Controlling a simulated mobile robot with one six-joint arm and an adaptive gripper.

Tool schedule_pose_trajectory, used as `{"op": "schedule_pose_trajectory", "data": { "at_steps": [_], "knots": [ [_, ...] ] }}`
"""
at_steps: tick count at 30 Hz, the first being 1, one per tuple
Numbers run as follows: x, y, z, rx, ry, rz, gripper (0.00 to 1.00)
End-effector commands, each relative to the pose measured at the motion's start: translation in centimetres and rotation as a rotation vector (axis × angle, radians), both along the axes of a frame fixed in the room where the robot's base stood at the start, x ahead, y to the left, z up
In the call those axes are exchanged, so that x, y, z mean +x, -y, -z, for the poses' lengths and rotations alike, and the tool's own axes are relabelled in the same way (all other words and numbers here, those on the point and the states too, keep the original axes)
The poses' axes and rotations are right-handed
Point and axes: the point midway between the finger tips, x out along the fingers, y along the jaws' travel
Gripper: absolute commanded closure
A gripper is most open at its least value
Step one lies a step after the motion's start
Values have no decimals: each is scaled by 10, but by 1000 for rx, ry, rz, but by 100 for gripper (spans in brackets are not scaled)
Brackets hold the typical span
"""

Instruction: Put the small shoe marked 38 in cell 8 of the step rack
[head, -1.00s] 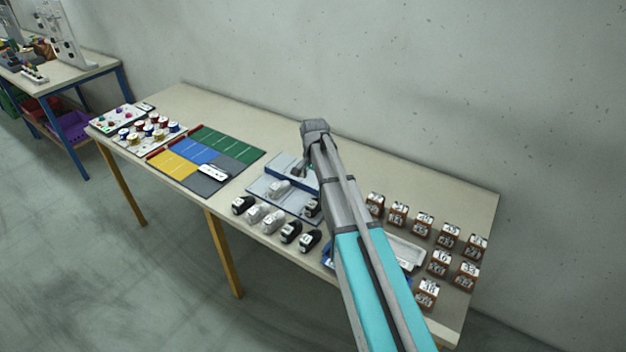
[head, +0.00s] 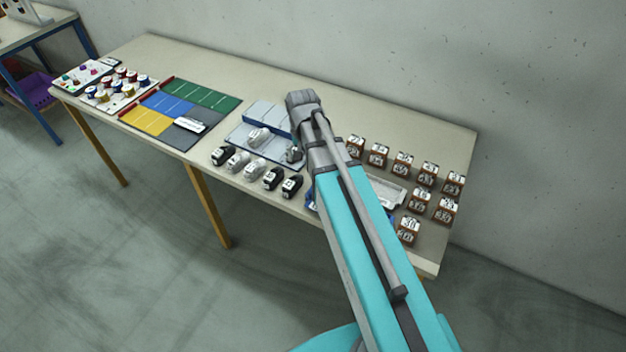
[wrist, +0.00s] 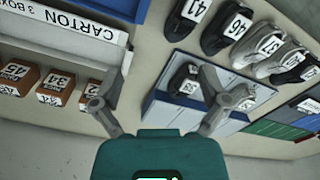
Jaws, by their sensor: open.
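The step rack (head: 240,134) is a pale grey and blue stepped board in the middle of the table; it also shows in the wrist view (wrist: 165,112). A white shoe (wrist: 238,96) and a dark shoe (wrist: 181,78) stand on it. The dark shoe's small label looks like 38, but I cannot read it surely. A row of black and white shoes lies in front of the rack, including a white one (wrist: 291,62) whose label is only partly readable. My gripper (wrist: 160,98) is open and empty, its right finger overlapping the rack in view. Cell numbers are not readable.
Numbered brown boxes (head: 402,164) and a white tray (head: 385,190) stand right of my arm. A carton strip (wrist: 70,22) and a blue bin edge (wrist: 115,8) show in the wrist view. Coloured mats (head: 185,105) and a board of spools (head: 115,92) lie left.

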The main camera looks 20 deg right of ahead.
Motion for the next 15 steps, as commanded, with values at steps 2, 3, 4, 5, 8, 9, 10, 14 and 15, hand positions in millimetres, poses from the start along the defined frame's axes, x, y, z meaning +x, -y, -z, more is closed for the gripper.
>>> {"op": "schedule_pose_trajectory", "data": {
  "at_steps": [2, 3, 4, 5, 8, 9, 10, 14, 15],
  "knots": [
    [-41, 0, 0, 0, 0, -89, 5],
    [-55, -1, 0, 0, 0, -132, 5],
    [-64, -1, 0, 0, 0, -163, 5],
    [-72, -1, 0, -1, 0, -191, 5],
    [-94, -1, 0, -1, -1, -271, 5],
    [-100, -1, 0, -1, -1, -293, 5],
    [-103, -1, 0, -1, -1, -307, 5],
    [-110, -1, 0, -1, -1, -340, 5],
    [-110, -1, 0, -1, -1, -344, 5]
  ]
}}
